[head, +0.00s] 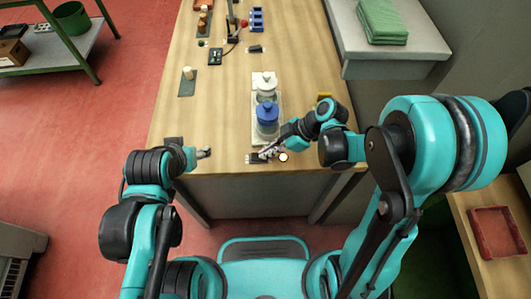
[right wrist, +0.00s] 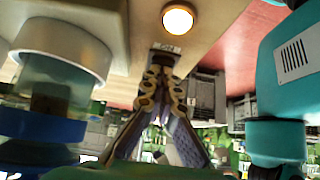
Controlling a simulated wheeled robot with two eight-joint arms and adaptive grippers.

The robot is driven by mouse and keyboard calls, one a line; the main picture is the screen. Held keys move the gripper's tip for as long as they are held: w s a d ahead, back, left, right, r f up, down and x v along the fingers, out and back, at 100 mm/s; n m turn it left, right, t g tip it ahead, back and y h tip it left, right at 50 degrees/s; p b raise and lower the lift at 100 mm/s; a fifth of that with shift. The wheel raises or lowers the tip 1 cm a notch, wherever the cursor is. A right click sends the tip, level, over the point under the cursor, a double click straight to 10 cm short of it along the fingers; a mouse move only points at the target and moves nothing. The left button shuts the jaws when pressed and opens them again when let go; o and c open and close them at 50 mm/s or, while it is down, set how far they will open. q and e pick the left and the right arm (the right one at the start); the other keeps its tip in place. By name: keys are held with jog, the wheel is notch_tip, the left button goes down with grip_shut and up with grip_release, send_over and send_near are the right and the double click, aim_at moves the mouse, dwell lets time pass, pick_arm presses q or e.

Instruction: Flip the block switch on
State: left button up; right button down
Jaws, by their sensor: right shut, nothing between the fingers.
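The block switch (head: 254,158) is a small dark block at the table's front edge. It also shows as a dark piece beyond my fingertips in the right wrist view (right wrist: 163,57); its lever position cannot be made out. A round lamp (head: 283,157) just right of it glows warm white and is bright in the right wrist view (right wrist: 178,19). My right gripper (head: 265,154) is shut and empty, its tips at or very near the switch; contact cannot be told. My left gripper (head: 206,152) is over the front left of the table, away from the switch; its fingers are too small to read.
A blue-lidded jar (head: 267,117) and a white-lidded jar (head: 265,86) stand on a tray just behind my right gripper. A cork-coloured piece (head: 188,73) stands on a dark mat at left. The table's middle left is clear.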

jog(key=shift+a+r, duration=0.1)
jog(key=shift+a, duration=0.15)
jog(key=shift+a+r+p, duration=0.35)
jog(key=shift+a, duration=0.2)
